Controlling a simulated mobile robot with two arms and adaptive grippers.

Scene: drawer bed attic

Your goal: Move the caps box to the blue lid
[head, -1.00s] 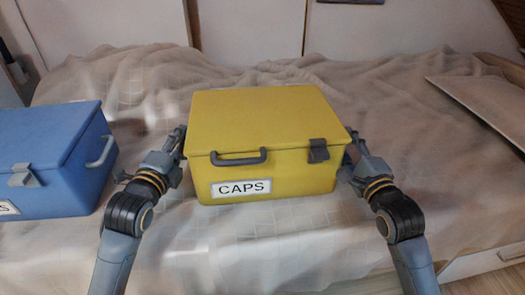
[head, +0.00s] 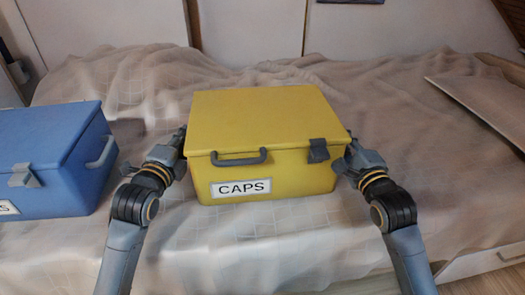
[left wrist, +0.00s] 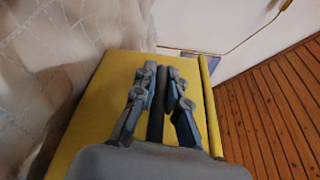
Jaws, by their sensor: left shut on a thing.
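The yellow caps box (head: 265,120), with a grey front handle, a latch and a CAPS label, sits upright and closed on the bed. The blue lid (head: 45,132) tops a closed blue box at the left edge, partly out of frame. My left gripper (head: 181,145) is at the caps box's left side. The left wrist view shows its fingers (left wrist: 160,80) shut on the dark side handle (left wrist: 157,122) of the yellow box. My right gripper (head: 350,152) is at the box's right side; its fingertips are mostly hidden, so I cannot tell its grip.
A rumpled beige cover (head: 290,255) lies over the bed. A pale flat panel (head: 485,105) lies at the right. White panels (head: 245,30) close off the back. A narrow gap with my left arm lies between the two boxes. A wooden floor (left wrist: 280,110) shows in the left wrist view.

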